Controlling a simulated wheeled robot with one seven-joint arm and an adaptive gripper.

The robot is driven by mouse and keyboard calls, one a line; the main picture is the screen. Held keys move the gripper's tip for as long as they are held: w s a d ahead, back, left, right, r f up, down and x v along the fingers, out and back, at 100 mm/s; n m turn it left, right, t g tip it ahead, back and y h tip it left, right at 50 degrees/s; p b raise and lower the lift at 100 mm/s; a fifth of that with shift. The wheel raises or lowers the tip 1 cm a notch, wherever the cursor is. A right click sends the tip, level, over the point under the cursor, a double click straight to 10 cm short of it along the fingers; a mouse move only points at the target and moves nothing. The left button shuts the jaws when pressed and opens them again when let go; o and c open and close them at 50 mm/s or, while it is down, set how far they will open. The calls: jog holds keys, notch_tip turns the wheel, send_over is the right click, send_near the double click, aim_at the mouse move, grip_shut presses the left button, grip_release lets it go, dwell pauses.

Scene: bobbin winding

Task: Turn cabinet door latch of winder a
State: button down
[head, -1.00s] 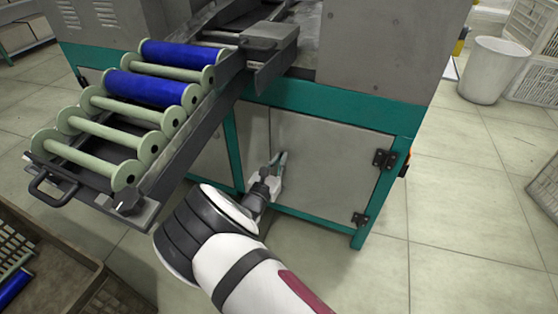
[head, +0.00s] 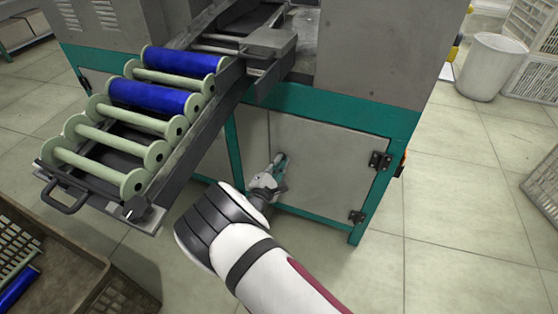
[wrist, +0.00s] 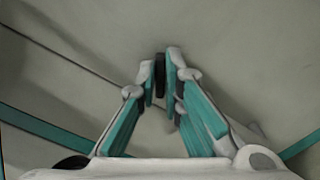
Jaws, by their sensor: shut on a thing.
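The grey cabinet door (head: 325,165) of the winder is closed in its teal frame, with its hinges on the right. My gripper (head: 280,161) is at the door's left part, near its seam, and hides the latch in the head view. In the wrist view the small dark latch (wrist: 160,72) stands between the fingertips of my gripper (wrist: 161,80). The teal-padded fingers are closed on it. The door seam (wrist: 60,52) runs diagonally there, so my gripper is tilted relative to the door.
A sloping bobbin rack (head: 195,130) with pale green and blue bobbins juts out left of my arm, above the floor. A brown crate (head: 85,270) stands at lower left. A white bin (head: 492,68) is at the back right.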

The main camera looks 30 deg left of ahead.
jog(key=m, duration=0.3)
jog(key=m+p, duration=0.1)
jog(key=m, duration=0.2)
jog(key=shift+d+f+m, duration=0.1)
jog(key=shift+f+m, duration=0.1)
jog(key=shift+m, duration=0.1)
dwell(0.3)
jog(key=c, duration=1.7)
grip_release()
jog(key=s, duration=0.4)
jog(key=s+d, duration=0.1)
jog(key=s, duration=0.7)
jog(key=shift+d, duration=0.4)
